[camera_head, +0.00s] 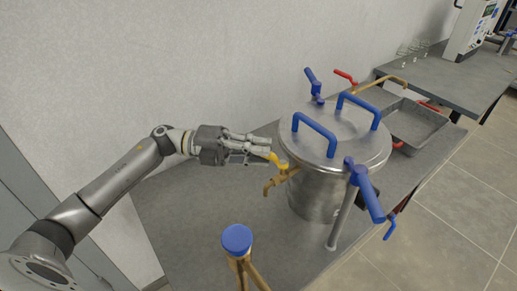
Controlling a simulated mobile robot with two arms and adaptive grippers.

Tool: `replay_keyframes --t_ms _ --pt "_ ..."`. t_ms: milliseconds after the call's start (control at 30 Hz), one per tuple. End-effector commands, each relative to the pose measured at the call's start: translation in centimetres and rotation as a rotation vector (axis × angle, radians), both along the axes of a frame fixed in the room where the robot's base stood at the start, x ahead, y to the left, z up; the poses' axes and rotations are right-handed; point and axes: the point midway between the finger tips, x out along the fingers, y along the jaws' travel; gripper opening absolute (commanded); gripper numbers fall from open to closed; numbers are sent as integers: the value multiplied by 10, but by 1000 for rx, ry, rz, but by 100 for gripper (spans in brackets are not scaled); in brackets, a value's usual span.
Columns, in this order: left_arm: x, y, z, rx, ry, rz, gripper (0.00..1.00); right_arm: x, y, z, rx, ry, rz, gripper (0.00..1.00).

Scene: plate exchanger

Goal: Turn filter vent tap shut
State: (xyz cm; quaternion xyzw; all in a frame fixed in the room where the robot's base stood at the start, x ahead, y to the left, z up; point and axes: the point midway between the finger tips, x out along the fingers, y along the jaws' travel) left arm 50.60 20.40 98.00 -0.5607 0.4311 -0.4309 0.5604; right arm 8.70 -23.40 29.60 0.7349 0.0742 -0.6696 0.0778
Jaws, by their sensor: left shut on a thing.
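A steel filter vessel (318,190) stands on the grey bench, with a round lid (336,142) bearing two blue handles. On its left side is a small brass tap (273,184) with a yellow handle (277,161). My left gripper (268,152) reaches in from the left and its fingers are shut on the yellow handle, partly hiding it. Which way the handle is turned is hard to tell. My right gripper does not show.
Blue clamp handles (364,190) stick out around the vessel. A blue-capped brass fitting (237,239) stands at the front. A metal tray (414,126) lies behind the vessel, with a red-handled valve (345,76) near it. The bench (195,225) is clear at left.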

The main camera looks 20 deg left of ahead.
Motion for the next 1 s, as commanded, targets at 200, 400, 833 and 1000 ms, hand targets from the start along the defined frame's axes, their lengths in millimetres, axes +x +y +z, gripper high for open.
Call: replay_keyframes --t_ms 200,400,833,1000 --pt "0 0 -2 4 2 0 0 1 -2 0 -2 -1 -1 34" --pt "0 0 -1 3 1 0 32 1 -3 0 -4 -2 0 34" --pt "-1 6 -1 2 1 2 36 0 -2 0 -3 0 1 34" --pt "-8 33 -2 4 4 5 36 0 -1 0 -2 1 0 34"
